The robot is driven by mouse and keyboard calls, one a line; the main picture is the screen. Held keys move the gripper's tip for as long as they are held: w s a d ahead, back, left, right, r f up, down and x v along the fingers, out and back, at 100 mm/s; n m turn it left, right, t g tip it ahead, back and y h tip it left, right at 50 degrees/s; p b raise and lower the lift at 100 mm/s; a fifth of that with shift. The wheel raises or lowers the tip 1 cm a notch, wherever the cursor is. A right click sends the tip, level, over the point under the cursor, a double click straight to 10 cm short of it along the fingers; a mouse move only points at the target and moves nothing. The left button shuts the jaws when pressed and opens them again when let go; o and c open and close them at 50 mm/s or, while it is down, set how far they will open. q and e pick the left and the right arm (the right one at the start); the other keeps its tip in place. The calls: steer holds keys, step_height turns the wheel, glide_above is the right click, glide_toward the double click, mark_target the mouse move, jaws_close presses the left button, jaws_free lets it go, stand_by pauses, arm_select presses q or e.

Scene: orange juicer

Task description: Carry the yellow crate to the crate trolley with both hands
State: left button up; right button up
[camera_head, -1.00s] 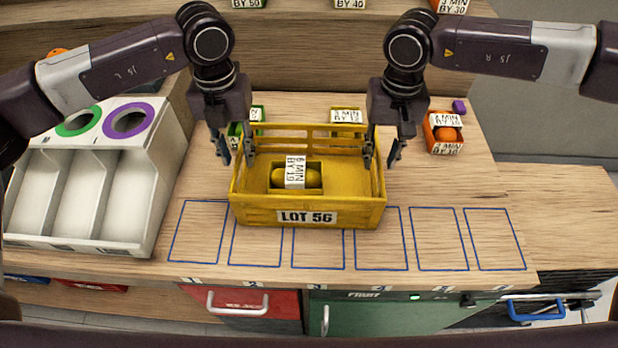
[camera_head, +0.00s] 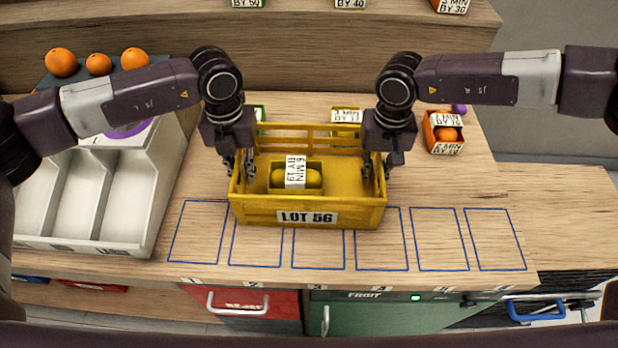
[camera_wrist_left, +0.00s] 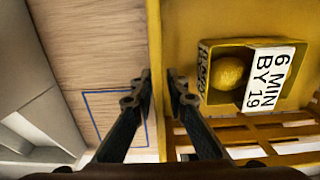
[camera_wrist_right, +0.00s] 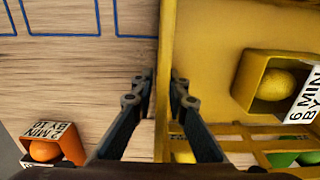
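The yellow crate (camera_head: 258,211), labelled LOT 56, stands upright on the wooden counter. A small yellow box (camera_head: 314,190) with yellow fruit and a "6 MIN BY 19" card sits inside it. My left gripper (camera_head: 239,170) has its fingers on either side of the crate's left end wall, closed down on it. The left wrist view shows that wall (camera_wrist_left: 155,40) between the fingertips. My right gripper (camera_head: 377,172) straddles the right end wall (camera_wrist_right: 166,40) the same way, its fingertips close against it. The crate trolley cannot be made out.
A white sloped bin unit (camera_head: 85,200) stands left of the crate. A small orange box (camera_head: 444,140) with fruit stands back right. Blue outlined slots (camera_head: 440,240) mark the counter's front; those at right are empty. Shelves rise behind.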

mark_target(239, 156)
arm_select(q)
jaws_close()
arm_select(e)
jaws_close()
arm_select(q)
steer(key=shift+r, duration=0.1)
arm_select(e)
steer(key=shift+r, duration=0.1)
